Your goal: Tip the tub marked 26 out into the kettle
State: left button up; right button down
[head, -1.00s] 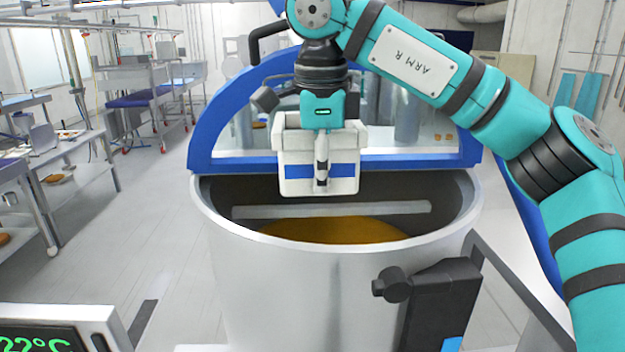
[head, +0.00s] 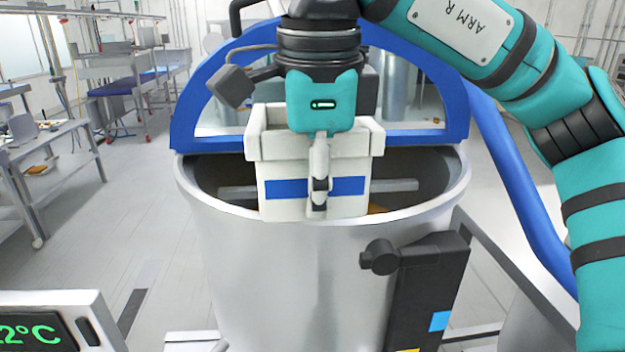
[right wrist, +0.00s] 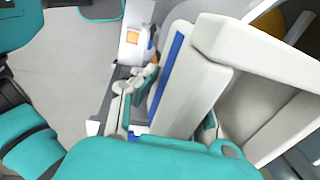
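The tub (head: 345,205) is white with a blue stripe; I see no number on it. My right gripper (head: 319,188) is shut on its near wall, one finger outside. The kettle (head: 290,270) is a big round steel vessel with a blue-framed raised lid behind. A sliver of orange-brown content shows inside; the tub hides most of the opening. My left gripper is out of view.
A black bracket (head: 430,290) with a knob stands at the kettle's front right. A temperature display (head: 45,325) is at lower left. A blue rail or pipe (head: 520,185) runs down at right. Steel benches (head: 50,150) stand at far left, with clear floor between.

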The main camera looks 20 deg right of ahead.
jog(key=shift+s+a, duration=0.15)
jog(key=shift+s, duration=0.2)
notch_tip(320, 180, up, 7)
jog(key=p, duration=0.2)
dwell(0.6)
dwell(0.6)
